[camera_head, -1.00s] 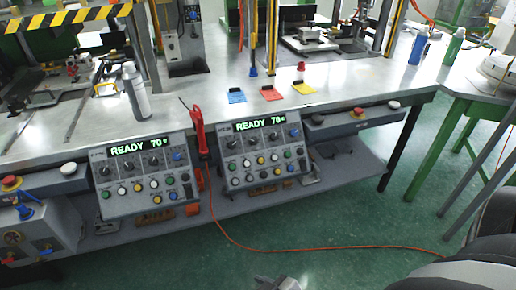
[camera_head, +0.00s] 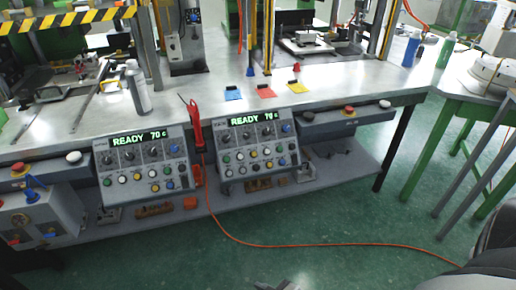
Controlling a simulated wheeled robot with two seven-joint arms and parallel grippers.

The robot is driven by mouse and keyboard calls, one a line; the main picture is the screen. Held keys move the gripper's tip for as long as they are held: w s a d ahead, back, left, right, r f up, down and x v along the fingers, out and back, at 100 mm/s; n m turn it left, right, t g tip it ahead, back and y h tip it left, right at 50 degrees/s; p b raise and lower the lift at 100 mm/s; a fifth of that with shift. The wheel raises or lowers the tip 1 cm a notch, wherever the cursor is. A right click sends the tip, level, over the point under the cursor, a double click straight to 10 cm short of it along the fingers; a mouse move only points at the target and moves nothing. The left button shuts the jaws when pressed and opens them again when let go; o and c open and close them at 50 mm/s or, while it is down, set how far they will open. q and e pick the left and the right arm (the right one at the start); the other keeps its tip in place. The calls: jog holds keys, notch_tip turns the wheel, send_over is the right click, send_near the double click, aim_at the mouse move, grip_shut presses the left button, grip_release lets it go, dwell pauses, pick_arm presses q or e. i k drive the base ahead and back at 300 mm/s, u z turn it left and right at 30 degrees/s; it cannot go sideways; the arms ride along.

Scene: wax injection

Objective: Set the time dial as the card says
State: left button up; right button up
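Two grey control panels stand at the table's front, a left panel (camera_head: 146,163) and a right panel (camera_head: 256,150). Each has a green display reading READY 70, a row of dark dials, and coloured buttons. The left panel's dials (camera_head: 129,156) and the right panel's dials (camera_head: 245,135) are too small for me to read their labels or settings. I cannot make out either gripper; a small grey part at the bottom edge is unclear.
A red tool (camera_head: 196,128) stands between the panels, with an orange cable (camera_head: 300,243) along the floor. A white bottle (camera_head: 138,90) stands on the metal table (camera_head: 190,88). Red stop buttons (camera_head: 348,111) sit on the front edge. A green-legged table is at right.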

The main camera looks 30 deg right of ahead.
aim_at(247, 134)
jog(key=z, duration=0.55)
jog(key=i, duration=0.9)
